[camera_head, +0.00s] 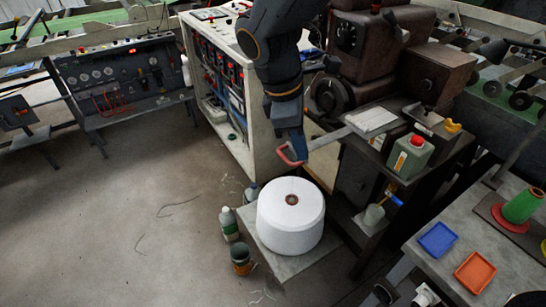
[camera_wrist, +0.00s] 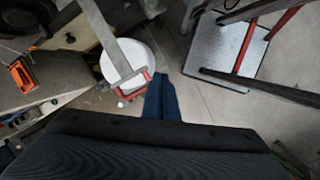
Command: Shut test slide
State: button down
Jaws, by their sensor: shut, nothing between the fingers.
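The test slide appears to be the flat grey bar (camera_head: 328,139) that sticks out from the dark machine bench, with a red loop handle (camera_head: 289,156) at its free end. In the wrist view the grey bar (camera_wrist: 118,50) runs down from the top left to its red handle (camera_wrist: 131,95). My gripper (camera_head: 299,155) hangs pointing down right beside the handle. In the wrist view my gripper's blue fingers (camera_wrist: 161,78) are closed together, just right of the handle, with nothing between them. I cannot tell whether they touch the handle.
A large white roll (camera_head: 290,222) stands on a low plate below the slide. Bottles (camera_head: 229,222) and a dark cup (camera_head: 241,260) stand left of it. A green canister (camera_head: 411,156) sits on the bench (camera_head: 352,160) at right. The floor at left is mostly clear.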

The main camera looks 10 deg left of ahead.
jog(key=s+a+r+n+t, duration=0.2)
jog(key=s+a+n, duration=0.2)
jog(key=a+n, duration=0.6)
jog(key=w+d+f+m+p, duration=0.2)
jog(key=w+d+f, duration=0.1)
jog(key=w+f, duration=0.3)
jog(key=shift+d+f+h, duration=0.25)
jog(key=shift+f+h, duration=0.15)
jog(key=shift+f, duration=0.65)
